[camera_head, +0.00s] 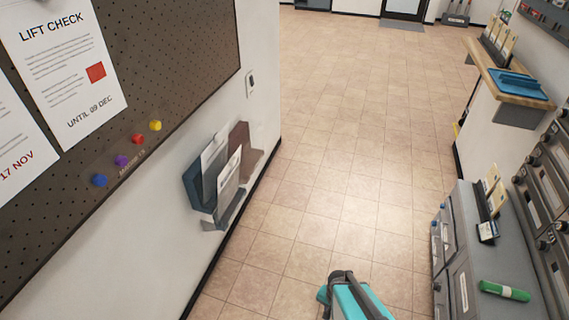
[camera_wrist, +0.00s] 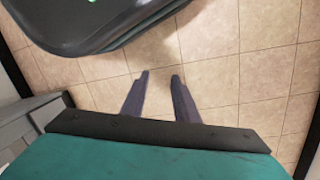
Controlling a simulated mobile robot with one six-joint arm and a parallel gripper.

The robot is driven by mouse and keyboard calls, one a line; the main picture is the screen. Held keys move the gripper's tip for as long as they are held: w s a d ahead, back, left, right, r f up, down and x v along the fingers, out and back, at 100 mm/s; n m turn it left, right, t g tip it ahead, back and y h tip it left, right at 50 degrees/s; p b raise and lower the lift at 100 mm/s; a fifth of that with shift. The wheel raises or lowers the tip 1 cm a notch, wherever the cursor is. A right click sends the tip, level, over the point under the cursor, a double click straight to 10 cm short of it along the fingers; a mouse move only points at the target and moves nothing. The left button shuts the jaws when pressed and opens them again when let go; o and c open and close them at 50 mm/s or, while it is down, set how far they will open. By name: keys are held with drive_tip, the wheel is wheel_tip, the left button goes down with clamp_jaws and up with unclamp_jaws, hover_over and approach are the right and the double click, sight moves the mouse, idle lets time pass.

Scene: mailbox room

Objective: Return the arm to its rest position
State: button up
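My teal arm (camera_head: 352,298) shows at the bottom edge of the head view, over the tiled floor and between the left wall and the grey cabinet. In the wrist view, my gripper (camera_wrist: 160,76) has two dark fingers standing apart, with a gap between them. Only floor tiles show in the gap, so it is empty. The fingertips are clear of any object. The gripper fingers cannot be made out in the head view.
Left wall: pegboard (camera_head: 195,60) with notices and coloured pins, and a leaflet holder (camera_head: 203,190) jutting out. Right: a grey cabinet (camera_head: 490,265) bearing a green cylinder (camera_head: 504,291), and a wooden ledge (camera_head: 530,98) with a blue tray (camera_head: 517,84). The tiled floor (camera_head: 345,130) between is clear.

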drive_tip(key=s+r+n+g, duration=0.3)
drive_tip(key=s+n+g, duration=0.1)
drive_tip(key=s+n, duration=0.3)
drive_tip(key=shift+s+a+r+n, duration=0.2)
drive_tip(key=shift+s+a+n, duration=0.1)
drive_tip(key=shift+s, duration=0.7)
